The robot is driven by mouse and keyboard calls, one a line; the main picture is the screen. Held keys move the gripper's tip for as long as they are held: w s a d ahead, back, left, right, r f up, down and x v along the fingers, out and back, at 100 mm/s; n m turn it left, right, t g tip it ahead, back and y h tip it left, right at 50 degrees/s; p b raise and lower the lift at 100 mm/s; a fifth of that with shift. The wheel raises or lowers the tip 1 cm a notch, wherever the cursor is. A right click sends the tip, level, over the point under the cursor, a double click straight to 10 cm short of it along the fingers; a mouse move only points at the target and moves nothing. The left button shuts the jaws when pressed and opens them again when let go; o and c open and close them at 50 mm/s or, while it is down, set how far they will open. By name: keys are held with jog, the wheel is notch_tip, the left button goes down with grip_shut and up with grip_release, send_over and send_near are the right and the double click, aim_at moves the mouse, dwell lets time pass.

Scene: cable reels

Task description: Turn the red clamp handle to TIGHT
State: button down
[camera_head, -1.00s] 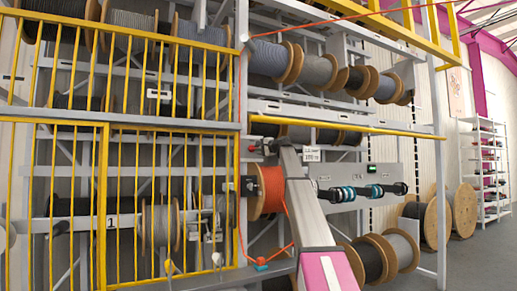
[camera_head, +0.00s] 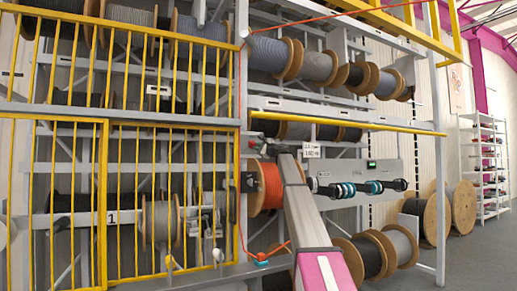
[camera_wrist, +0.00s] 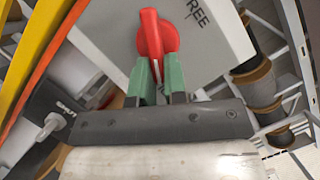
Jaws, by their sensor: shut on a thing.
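The red clamp handle (camera_wrist: 152,34) shows near the top middle of the wrist view. Its rounded end points up in that picture, and it stands in front of a pale grey plate (camera_wrist: 112,38). The word FREE is printed on the plate to the right of the handle; I see no TIGHT mark. My gripper (camera_wrist: 158,68) has its two green fingers on either side of the handle's lower part, shut on it. In the head view my arm runs up towards the rack, and I cannot make out the handle or fingers clearly there.
An orange reel (camera_head: 267,186) sits left of my arm. A yellow barred gate (camera_head: 104,215) fills the left. Dark and blue fittings (camera_head: 345,191) lie right of my arm, with wooden reels (camera_head: 403,247) below. The floor at the far right is clear.

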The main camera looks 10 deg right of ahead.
jog(key=shift+w+r, duration=0.1)
dwell(0.3)
jog(key=c, duration=1.2)
grip_release()
jog(key=shift+a, duration=0.15)
jog(key=shift+o, duration=0.2)
jog(key=v, duration=1.1)
